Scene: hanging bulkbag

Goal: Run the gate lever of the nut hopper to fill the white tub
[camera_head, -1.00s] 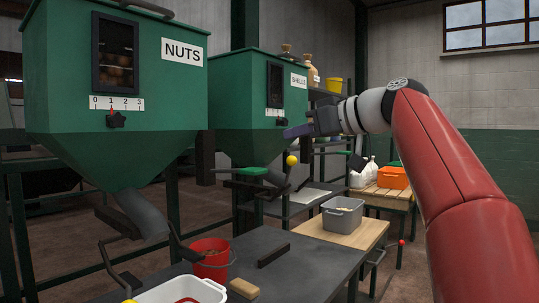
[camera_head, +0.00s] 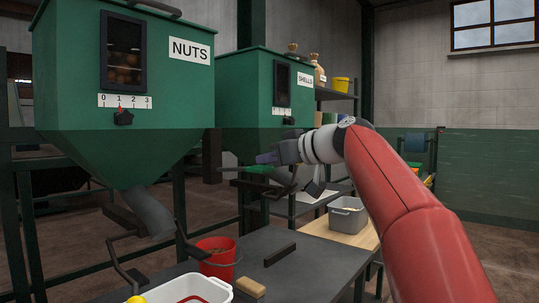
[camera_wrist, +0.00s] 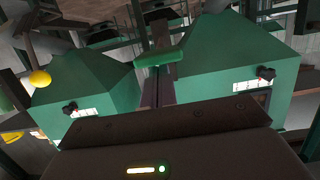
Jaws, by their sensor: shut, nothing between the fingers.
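The nut hopper (camera_head: 75,100) is the green bin marked NUTS at the left, with a dark window and a 0 to 3 scale (camera_head: 124,101). The red pointer stands near 1. A grey spout (camera_head: 150,212) slopes down under it. A bent dark lever (camera_head: 120,268) beside the spout leads toward a yellow knob (camera_head: 137,299) at the bottom edge. The white tub (camera_head: 165,293) is cut by the bottom edge; a red line shows inside, its contents cannot be told. My gripper (camera_head: 262,158) is shut and empty, in front of the shells hopper, right of the nut hopper.
The second green hopper (camera_head: 255,75), marked SHELLS, stands behind. A red bucket (camera_head: 215,262), a tan block (camera_head: 250,288) and a dark bar (camera_head: 280,255) are on the grey table (camera_head: 305,270). A grey bin (camera_head: 347,218) stands farther right. A yellow ball (camera_wrist: 40,78) shows in the wrist view.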

